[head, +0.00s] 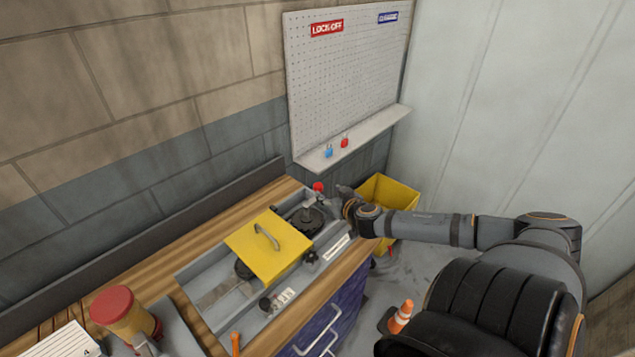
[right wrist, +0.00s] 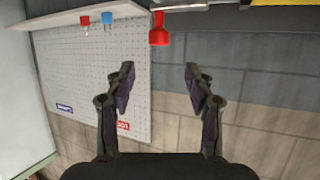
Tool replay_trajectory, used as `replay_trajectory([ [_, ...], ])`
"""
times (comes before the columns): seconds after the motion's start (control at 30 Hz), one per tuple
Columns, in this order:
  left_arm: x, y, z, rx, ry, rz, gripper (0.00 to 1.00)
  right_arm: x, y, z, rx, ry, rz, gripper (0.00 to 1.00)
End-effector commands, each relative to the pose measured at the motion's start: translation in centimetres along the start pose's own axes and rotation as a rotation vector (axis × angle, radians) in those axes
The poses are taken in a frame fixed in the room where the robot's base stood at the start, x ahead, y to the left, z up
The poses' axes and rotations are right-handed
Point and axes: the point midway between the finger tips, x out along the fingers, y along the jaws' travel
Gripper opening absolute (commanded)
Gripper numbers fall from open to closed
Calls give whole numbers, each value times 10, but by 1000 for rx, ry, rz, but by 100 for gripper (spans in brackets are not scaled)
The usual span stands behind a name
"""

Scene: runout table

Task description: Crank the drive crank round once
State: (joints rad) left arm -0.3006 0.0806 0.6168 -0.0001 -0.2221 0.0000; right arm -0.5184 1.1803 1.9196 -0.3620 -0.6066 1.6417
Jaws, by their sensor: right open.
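The drive crank appears to be the dark round wheel (head: 307,220) at the far end of the grey machine bed. A red knob (head: 318,187) stands just behind it; whether it is the crank's handle is unclear. My right gripper (head: 339,192) is just right of the red knob. In the right wrist view the fingers of my right gripper (right wrist: 158,82) are spread with nothing between them. The red knob (right wrist: 158,30) shows there beyond the fingertips, near the top edge, apart from them. My left gripper is not in view.
A yellow cover (head: 267,262) with a handle sits on the machine. A yellow bin (head: 400,190) stands behind my right forearm. Blue (head: 328,151) and red (head: 344,142) padlocks are on the pegboard ledge. An orange cone (head: 401,316) is on the floor. A red-topped cylinder (head: 125,312) stands at lower left.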

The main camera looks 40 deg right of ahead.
Motion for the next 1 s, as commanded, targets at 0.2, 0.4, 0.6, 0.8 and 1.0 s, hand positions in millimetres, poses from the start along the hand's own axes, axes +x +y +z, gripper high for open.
replay_trajectory([
  [0.2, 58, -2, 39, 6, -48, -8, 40, 47, 0, 10, 9, 8, -2, 54],
  [0.4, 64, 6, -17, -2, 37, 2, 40, 72, 0, 1, 11, 5, 0, 54],
  [0.6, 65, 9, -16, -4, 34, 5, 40, 88, 0, 0, 6, 2, 0, 54],
  [0.8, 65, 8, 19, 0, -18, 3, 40, 91, 0, 0, 0, 1, -2, 54],
  [1.0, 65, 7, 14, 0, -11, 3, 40, 91, 0, 0, 0, 1, -2, 44],
])
